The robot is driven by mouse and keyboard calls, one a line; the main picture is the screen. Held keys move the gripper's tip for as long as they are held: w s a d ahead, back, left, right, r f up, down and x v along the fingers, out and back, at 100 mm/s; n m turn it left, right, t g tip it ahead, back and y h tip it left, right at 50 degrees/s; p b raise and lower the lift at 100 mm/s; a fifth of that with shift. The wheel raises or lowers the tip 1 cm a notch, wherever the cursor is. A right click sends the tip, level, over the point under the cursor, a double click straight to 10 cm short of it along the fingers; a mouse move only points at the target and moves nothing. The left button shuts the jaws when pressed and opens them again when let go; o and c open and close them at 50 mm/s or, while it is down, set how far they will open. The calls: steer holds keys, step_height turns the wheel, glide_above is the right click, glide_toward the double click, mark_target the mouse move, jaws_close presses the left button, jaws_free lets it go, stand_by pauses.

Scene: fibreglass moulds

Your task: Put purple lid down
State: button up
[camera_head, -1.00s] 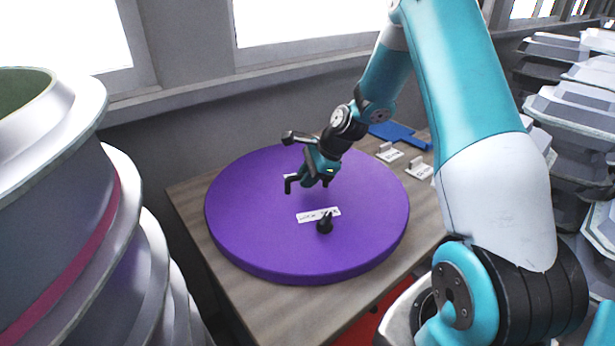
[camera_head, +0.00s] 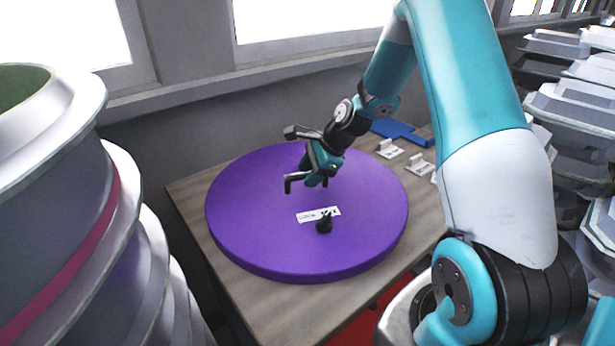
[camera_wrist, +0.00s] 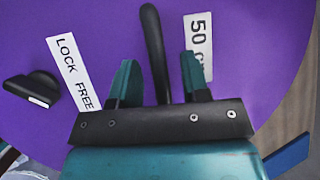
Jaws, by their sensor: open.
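The purple lid (camera_head: 250,215) is a large round disc lying flat on a wooden table (camera_head: 280,315). A black knob (camera_head: 324,222) stands on its near part, beside a white label. My gripper (camera_head: 306,183) is open over the middle of the lid. In the wrist view my gripper (camera_wrist: 156,62) has its two teal fingers apart. A long black handle (camera_wrist: 153,40) shows between them, with a gap on both sides. The lid fills most of the wrist view (camera_wrist: 100,20). A white label there reads "LOCK FREE" (camera_wrist: 69,72). My gripper hides part of the lid in the head view.
Large grey moulds (camera_head: 60,200) stand close at the left. Stacked grey moulds (camera_head: 575,110) stand at the right. A blue piece (camera_head: 398,131) and small white label holders (camera_head: 389,149) lie on the table behind the lid. A wall with windows is behind.

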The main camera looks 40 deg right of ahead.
steer(key=b+v, duration=0.2)
steer(key=v, duration=0.8)
steer(key=s+a+r+n+g, duration=0.1)
steer(key=s+a+r+n, duration=0.25)
steer(key=a+n, duration=0.45)
steer(key=s+a+r+n+g, duration=0.1)
steer(key=s+a+r+n, duration=0.3)
steer(key=a, duration=0.6)
steer(key=s+a+n+g, duration=0.1)
steer(key=s+a+n, duration=0.4)
steer(key=s+n, duration=0.3)
steer(key=s+a+n+g, duration=0.1)
steer(key=s+a+n, duration=0.4)
steer(key=s+n, duration=0.3)
steer(key=shift+s+n, duration=0.3)
